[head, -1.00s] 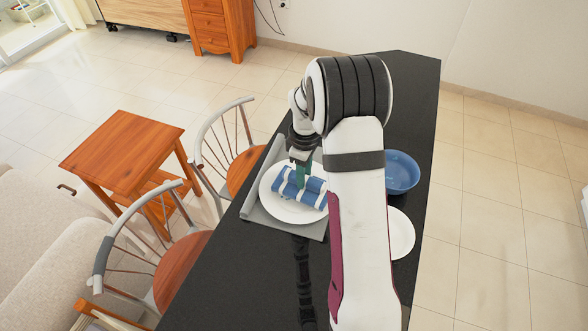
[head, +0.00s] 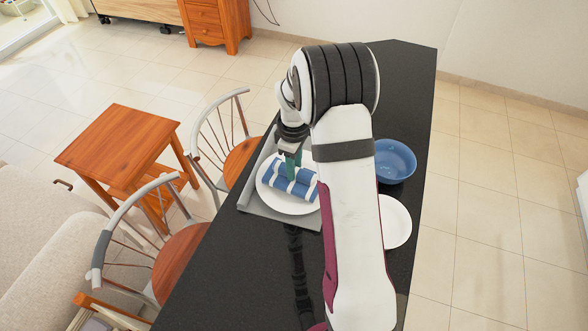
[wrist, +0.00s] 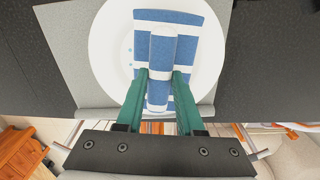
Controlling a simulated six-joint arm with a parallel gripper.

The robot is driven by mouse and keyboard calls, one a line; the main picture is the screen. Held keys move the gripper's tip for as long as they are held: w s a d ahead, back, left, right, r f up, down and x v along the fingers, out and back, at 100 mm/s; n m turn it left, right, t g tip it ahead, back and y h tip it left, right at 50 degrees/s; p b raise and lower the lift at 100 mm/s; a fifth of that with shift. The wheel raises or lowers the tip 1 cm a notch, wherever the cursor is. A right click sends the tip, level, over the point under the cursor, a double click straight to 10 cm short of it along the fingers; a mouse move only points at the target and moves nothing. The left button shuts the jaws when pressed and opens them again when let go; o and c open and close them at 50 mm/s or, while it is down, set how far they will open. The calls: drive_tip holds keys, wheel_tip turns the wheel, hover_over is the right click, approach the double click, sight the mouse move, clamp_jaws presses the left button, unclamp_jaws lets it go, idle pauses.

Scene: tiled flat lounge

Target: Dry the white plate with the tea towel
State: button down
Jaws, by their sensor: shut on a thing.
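The white plate (head: 275,207) lies on a grey mat (head: 259,210) on the black counter. The tea towel (head: 288,183), blue with white stripes, lies folded on top of it and covers its middle. My gripper (head: 293,172) is above the plate, its green fingers shut on a raised fold of the towel. In the wrist view the gripper (wrist: 160,85) pinches this fold from both sides. The towel (wrist: 193,40) spreads beyond the fold over the plate (wrist: 108,60). Small bluish drops show on the plate left of the towel. My arm hides the plate's right edge in the head view.
A blue bowl (head: 395,161) and a second white plate (head: 397,224) stand right of my arm, the plate partly hidden by it. Chairs (head: 228,140) stand along the counter's left side. The near part of the counter (head: 225,275) is clear.

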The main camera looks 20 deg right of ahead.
sight(284, 163)
drive_tip(key=w+d, duration=0.2)
drive_tip(key=shift+w+d, duration=0.3)
drive_tip(key=shift+w+d+r, duration=0.1)
drive_tip(key=shift+w+r, duration=0.05)
wheel_tip(284, 163, up, 3)
drive_tip(key=shift+f, duration=0.15)
drive_tip(key=a+r, duration=0.4)
drive_tip(key=r, duration=0.1)
drive_tip(key=shift+a+f, duration=0.15)
drive_tip(key=shift+f, duration=3.4)
drive_tip(key=shift+f, duration=0.35)
